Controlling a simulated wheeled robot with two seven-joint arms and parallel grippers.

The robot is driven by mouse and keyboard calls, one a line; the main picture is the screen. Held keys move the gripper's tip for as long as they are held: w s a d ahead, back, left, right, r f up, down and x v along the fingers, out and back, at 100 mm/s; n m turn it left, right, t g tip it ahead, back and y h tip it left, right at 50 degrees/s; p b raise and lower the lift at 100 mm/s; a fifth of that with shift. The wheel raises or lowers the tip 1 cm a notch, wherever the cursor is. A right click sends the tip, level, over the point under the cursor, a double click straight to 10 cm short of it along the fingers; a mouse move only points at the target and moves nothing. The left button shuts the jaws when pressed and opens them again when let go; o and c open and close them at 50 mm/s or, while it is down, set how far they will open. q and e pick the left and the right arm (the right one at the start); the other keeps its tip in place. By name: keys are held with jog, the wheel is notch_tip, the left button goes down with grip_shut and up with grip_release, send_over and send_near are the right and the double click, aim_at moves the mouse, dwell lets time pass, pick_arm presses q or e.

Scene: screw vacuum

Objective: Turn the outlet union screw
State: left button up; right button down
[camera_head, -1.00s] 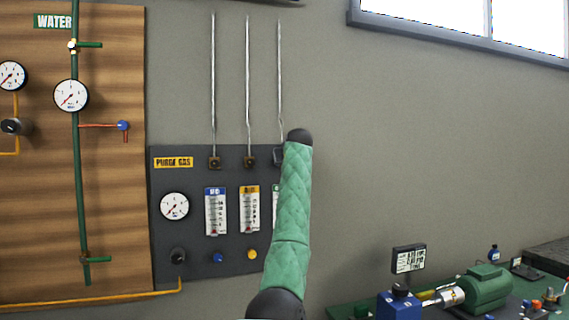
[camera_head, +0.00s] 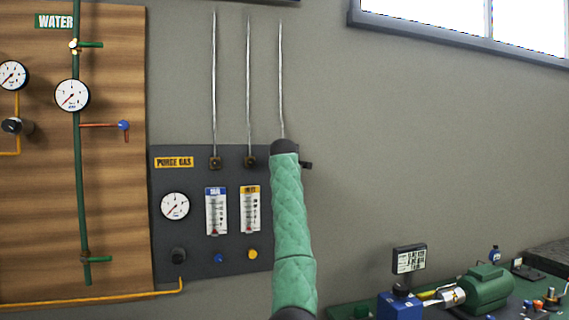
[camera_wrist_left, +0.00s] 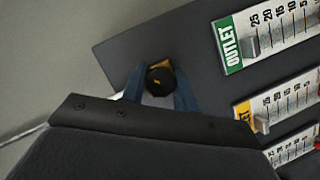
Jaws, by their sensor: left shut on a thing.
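The outlet union screw (camera_wrist_left: 160,80) is a dark round head on a brassy fitting near the edge of the dark panel in the left wrist view. My left gripper (camera_wrist_left: 160,90) has blue fingers on both sides of it and is shut on it. The green-and-white OUTLET flowmeter (camera_wrist_left: 265,38) is to the right in that view. In the head view, my green-sleeved left arm hides the outlet meter and the union, and the left fingers cannot be made out. My right gripper is in neither view.
The purge gas panel (camera_head: 190,268) has a gauge (camera_head: 175,206), blue and yellow flowmeters, and metal tubes (camera_head: 248,90) rising above it. A wooden water board (camera_head: 115,180) is at left. A green bench (camera_head: 345,311) with a motor is at lower right. Wall right of my arm is bare.

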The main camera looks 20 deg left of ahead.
pick_arm(q)
jog(key=shift+r+n+t, duration=0.15)
jog(key=shift+n+t, duration=0.15)
jog(key=shift+n, duration=0.1)
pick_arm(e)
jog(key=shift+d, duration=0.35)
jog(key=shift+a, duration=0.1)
pick_arm(q)
jog(key=o, duration=0.8)
jog(key=shift+o, duration=0.9)
jog(key=shift+w+f, duration=0.15)
jog(key=shift+f, duration=0.05)
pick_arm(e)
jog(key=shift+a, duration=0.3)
